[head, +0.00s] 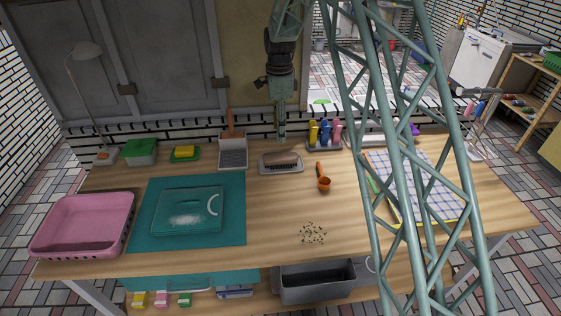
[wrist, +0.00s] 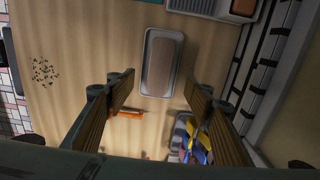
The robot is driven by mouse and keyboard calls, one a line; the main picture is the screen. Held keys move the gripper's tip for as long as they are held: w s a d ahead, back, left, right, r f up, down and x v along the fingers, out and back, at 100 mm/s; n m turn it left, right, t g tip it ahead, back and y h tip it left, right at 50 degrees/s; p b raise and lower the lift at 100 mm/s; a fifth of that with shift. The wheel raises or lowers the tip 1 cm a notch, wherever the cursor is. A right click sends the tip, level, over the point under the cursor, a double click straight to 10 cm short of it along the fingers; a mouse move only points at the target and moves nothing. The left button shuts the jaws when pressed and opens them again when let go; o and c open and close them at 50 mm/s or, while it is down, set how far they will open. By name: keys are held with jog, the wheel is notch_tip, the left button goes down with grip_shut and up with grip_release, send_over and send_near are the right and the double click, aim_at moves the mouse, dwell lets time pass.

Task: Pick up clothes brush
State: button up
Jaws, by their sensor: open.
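The clothes brush (head: 281,159) looks like a long brown wooden block. It lies in a shallow grey tray (head: 281,171) near the back of the wooden table. The wrist view shows the brush (wrist: 161,66) inside the tray's pale rim, upper middle, just beyond my fingertips. My gripper (head: 281,133) hangs pointing down above the table, slightly behind the brush in the head view. In the wrist view my gripper (wrist: 161,88) is open, its two fingers wide apart with nothing between them. The bristles are hidden.
Coloured bottles (head: 325,133) stand in a holder right of the tray. A dustpan (head: 233,158) with an upright handle stands left. A green lattice column crosses the right side. The wall (wrist: 262,75) is close behind.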

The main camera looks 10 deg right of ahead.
aim_at(281, 156)
jog(key=shift+w+f, duration=0.1)
jog(key=shift+f, duration=0.1)
dwell(0.3)
jog(key=shift+f+b, duration=0.45)
jog(key=shift+f, duration=3.9)
jog(key=shift+d+f+b, duration=0.2)
jog(key=shift+f+b, duration=0.2)
jog(key=shift+f, duration=2.15)
jog(key=shift+c, duration=0.3)
jog(key=c, duration=0.9)
jog(key=shift+c, duration=0.3)
